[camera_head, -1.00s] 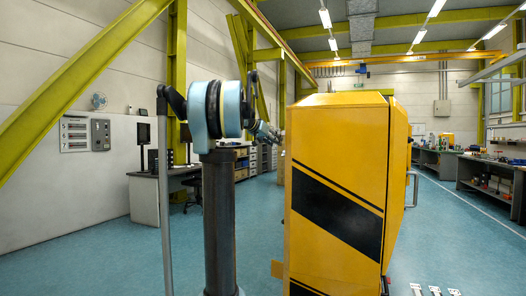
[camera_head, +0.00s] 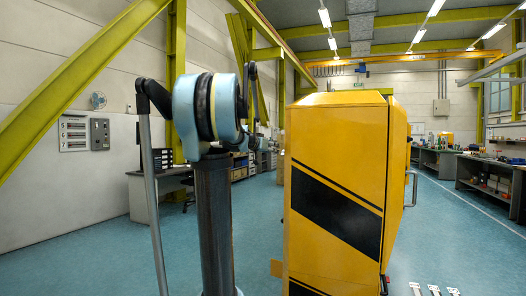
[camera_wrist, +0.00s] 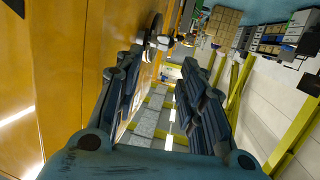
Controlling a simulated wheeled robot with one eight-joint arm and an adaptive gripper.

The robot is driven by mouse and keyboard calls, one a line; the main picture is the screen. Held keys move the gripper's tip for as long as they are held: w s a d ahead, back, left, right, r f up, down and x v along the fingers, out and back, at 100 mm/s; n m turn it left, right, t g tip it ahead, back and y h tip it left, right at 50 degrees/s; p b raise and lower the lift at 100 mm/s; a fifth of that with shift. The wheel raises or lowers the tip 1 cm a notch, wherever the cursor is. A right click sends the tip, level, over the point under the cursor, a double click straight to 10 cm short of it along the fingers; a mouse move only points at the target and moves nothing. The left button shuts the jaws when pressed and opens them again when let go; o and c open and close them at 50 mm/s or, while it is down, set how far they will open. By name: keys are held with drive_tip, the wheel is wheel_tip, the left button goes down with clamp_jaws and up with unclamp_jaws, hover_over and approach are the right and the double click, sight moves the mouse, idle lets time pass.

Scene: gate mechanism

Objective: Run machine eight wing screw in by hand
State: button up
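The yellow machine (camera_head: 335,180) with black diagonal stripes stands right of my arm in the head view. Its yellow side fills the left of the wrist view (camera_wrist: 60,80). A dark and metallic fitting (camera_wrist: 154,38) sticks out from that side, beyond my fingertips. I cannot tell whether it is the wing screw, and no machine number is legible. My gripper (camera_wrist: 162,62) is open, with its two dark fingers wide apart and nothing between them. The fitting appears apart from the fingers. In the head view I cannot make out my gripper.
A grey handle (camera_head: 412,188) sits on the machine's right side. A desk (camera_head: 150,195) stands at the left wall and workbenches (camera_head: 490,175) at the right. Small flat metal pieces (camera_head: 435,290) show at the bottom edge. The blue floor around is open.

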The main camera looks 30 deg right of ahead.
sight(283, 154)
drive_tip(key=x, duration=1.2)
drive_tip(key=shift+d+f, duration=0.1)
